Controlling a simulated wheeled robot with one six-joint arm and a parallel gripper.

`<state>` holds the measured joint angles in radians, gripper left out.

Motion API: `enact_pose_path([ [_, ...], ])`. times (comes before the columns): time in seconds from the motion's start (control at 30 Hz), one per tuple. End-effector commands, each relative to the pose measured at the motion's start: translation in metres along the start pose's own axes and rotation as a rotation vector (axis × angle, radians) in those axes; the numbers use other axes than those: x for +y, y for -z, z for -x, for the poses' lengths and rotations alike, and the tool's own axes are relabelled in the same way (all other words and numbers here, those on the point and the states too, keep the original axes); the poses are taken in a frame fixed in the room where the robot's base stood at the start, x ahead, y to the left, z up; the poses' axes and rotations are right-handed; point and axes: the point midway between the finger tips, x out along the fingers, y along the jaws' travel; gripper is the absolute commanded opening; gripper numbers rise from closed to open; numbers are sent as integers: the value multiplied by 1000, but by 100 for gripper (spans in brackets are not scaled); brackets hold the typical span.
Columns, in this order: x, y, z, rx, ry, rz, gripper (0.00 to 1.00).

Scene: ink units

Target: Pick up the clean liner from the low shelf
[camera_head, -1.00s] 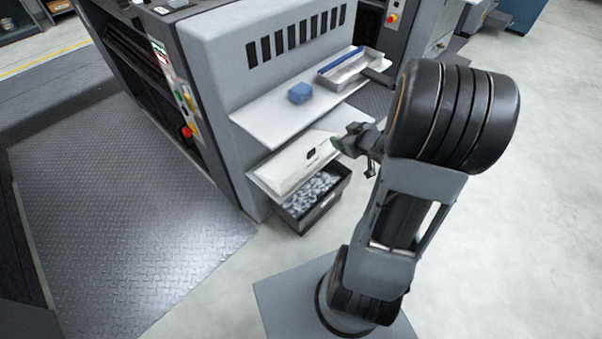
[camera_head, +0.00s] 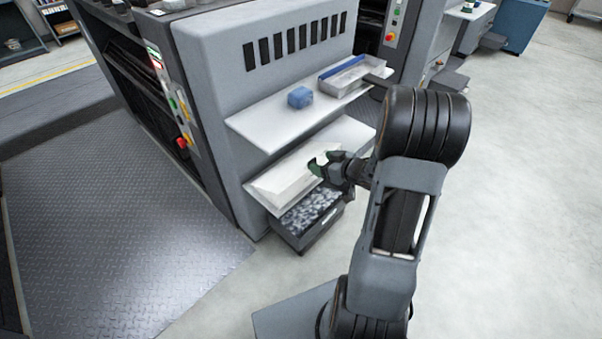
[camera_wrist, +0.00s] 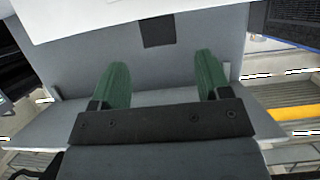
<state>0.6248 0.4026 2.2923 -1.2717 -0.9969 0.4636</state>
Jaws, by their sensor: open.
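The clean liner (camera_head: 283,187) is a pale, flat-sided piece lying on the low shelf (camera_head: 342,135) in the head view. My gripper (camera_head: 318,165) is at its near right side, covering part of it. In the wrist view, my gripper (camera_wrist: 161,75) is open, with two green fingers spread apart. A pale grey face with a dark square patch (camera_wrist: 158,31), apparently the liner, lies ahead of them. The patch sits between the finger lines, beyond the tips. Nothing shows clasped between the fingers. I cannot tell whether the tips touch the liner.
The upper shelf (camera_head: 262,125) overhangs the low one and holds a blue block (camera_head: 300,97) and a grey tray (camera_head: 343,77). A dark bin (camera_head: 303,234) of mottled grey material stands below. The floor (camera_head: 510,200) to the right is clear.

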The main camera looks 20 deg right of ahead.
Motion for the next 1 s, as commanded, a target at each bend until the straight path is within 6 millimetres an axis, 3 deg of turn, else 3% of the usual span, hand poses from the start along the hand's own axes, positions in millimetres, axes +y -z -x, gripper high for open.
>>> enact_pose_path([
  [0.4,-2,-4,-48,0,3,1,70],
  [0.73,-1,-2,-52,0,0,0,70],
  [1.0,-1,-2,-52,0,0,0,44],
])
